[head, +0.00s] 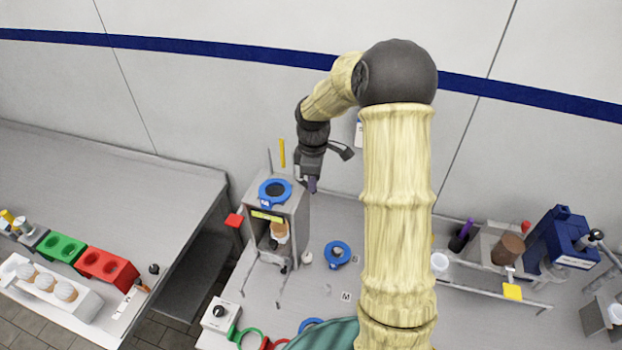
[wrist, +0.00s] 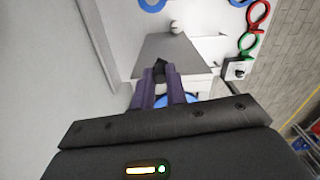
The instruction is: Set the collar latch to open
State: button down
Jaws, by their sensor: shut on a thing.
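A grey box-shaped stand (head: 290,215) holds a blue collar ring (head: 275,192) on its top, with a yellow label below it. My gripper (head: 312,186) is at the stand's top right edge, just right of the ring. In the wrist view my purple fingers (wrist: 161,78) are closed on a small black part (wrist: 160,66) at the stand's top (wrist: 172,52). I cannot tell for sure that this part is the collar latch. The blue ring (wrist: 192,98) is mostly hidden behind the fingers in the wrist view. The latch's setting cannot be read.
Another blue ring (head: 337,254) lies on the bench to the right. A white box with a black knob (head: 220,312) stands in front. The wall is close behind.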

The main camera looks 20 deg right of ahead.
dwell(0.3)
jog(key=c, duration=1.4)
grip_release()
jog(key=shift+r, duration=0.1)
notch_tip(320, 180, up, 17)
jog(key=b, duration=0.3)
jog(key=shift+r+b, duration=0.15)
jog(key=shift+b, duration=0.2)
jog(key=s+a+f+m+t+b, duration=0.1)
jog(key=s+a+f+m, duration=0.2)
jog(key=s+f+m, duration=0.3)
jog(key=s+a+f+m+t+b, duration=0.1)
jog(key=s+f+m, duration=0.5)
jog(key=s+f, duration=0.7)
jog(key=shift+s+a+f+t+b, duration=0.35)
jog(key=shift+a+b, duration=0.2)
jog(key=shift+a, duration=0.45)
